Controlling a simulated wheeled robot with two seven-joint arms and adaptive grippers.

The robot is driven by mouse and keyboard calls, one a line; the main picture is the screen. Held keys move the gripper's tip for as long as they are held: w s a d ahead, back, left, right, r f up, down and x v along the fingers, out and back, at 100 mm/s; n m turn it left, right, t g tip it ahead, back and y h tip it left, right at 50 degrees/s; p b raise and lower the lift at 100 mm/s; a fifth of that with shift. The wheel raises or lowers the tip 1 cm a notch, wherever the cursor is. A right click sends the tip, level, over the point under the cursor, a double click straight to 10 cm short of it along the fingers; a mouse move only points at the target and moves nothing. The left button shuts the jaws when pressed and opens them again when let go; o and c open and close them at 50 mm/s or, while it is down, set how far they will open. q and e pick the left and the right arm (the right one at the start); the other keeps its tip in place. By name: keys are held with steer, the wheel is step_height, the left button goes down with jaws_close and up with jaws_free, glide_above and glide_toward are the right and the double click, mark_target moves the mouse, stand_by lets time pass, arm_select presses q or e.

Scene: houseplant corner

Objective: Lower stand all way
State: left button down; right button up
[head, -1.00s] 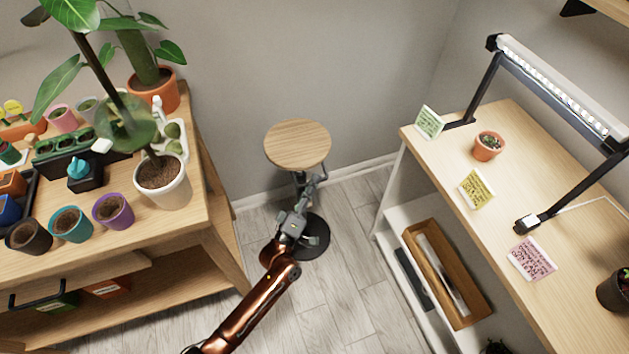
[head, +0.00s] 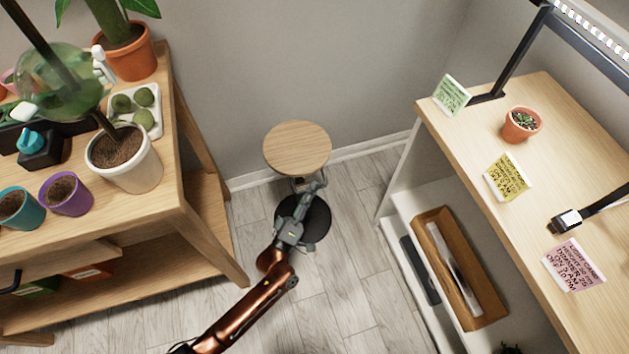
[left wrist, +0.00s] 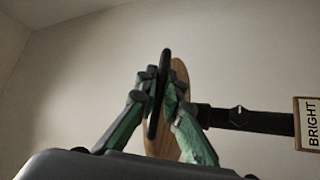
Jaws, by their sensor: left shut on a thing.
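The plant stand has a round wooden top (head: 297,149) and a round black base (head: 305,228) on the floor by the wall. My left gripper (head: 313,186) is at the near side of the stand, just below the top's front edge in the head view. In the left wrist view its green-padded fingers (left wrist: 160,98) are shut on a thin dark piece of the stand. The wooden top (left wrist: 181,78) shows behind them, and a dark post (left wrist: 250,119) runs to the right. My arm and gripper hide part of the post in the head view. My right gripper is out of view.
A wooden bench (head: 195,206) with pots stands at left. A white shelf unit with a wooden top (head: 548,135) stands at right, bearing cards and a small succulent (head: 521,124). A framed "BRIGHT" sign (left wrist: 307,124) shows at right in the left wrist view. Floor between is clear.

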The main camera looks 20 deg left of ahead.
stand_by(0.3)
arm_select(q)
steer(key=c, duration=2.1)
jaws_free()
steer(key=v, duration=1.2)
steer(key=shift+d, duration=0.1)
